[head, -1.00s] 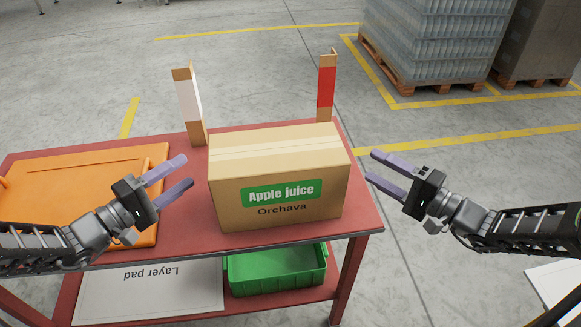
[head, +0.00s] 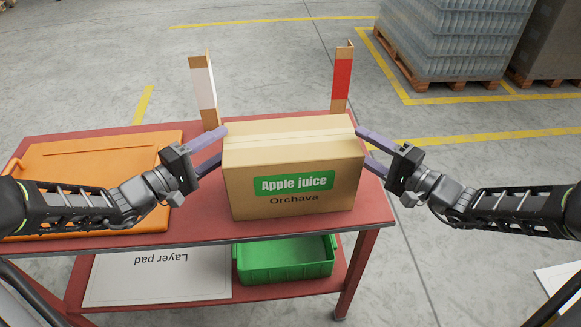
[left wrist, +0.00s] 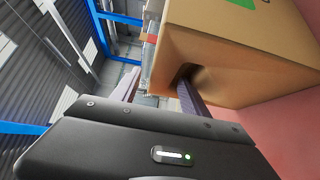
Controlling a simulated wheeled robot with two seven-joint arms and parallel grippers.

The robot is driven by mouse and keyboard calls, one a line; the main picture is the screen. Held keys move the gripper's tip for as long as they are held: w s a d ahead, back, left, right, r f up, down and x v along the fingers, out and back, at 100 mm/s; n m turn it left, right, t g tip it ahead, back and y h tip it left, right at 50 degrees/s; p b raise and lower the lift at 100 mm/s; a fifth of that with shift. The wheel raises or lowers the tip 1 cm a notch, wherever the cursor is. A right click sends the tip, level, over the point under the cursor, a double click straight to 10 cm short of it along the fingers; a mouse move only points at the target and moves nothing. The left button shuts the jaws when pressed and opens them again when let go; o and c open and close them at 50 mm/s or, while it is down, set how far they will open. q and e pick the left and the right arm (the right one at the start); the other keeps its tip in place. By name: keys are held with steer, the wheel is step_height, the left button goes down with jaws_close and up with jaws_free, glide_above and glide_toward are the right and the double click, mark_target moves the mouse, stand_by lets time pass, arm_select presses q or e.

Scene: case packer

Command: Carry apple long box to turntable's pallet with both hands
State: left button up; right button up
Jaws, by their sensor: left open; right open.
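The apple juice box (head: 292,170), a long tan carton with a green label, sits on the red table (head: 330,232). My left gripper (head: 216,149) is open at the box's left side, its fingers close against that side. In the left wrist view the box (left wrist: 240,40) fills the upper right, and one finger of the left gripper (left wrist: 160,92) reaches a dark opening in its side. My right gripper (head: 368,150) is open at the box's right side, fingers pointing at it. Contact on either side is hard to tell. The turntable's pallet is not identifiable.
An orange board (head: 95,165) lies on the table's left. Two corner posts, white (head: 204,90) and red (head: 342,80), stand behind the box. A green crate (head: 285,262) and a layer pad (head: 150,280) are on the lower shelf. A loaded pallet (head: 450,80) stands far right.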

arm_select(q)
steer(key=shift+w+d, duration=0.15)
arm_select(e)
steer(key=shift+w+a, duration=0.15)
arm_select(q)
jaws_close()
arm_select(e)
jaws_close()
stand_by(1.0)
arm_select(q)
steer(key=shift+r, duration=0.1)
arm_select(e)
steer(key=shift+r, duration=0.1)
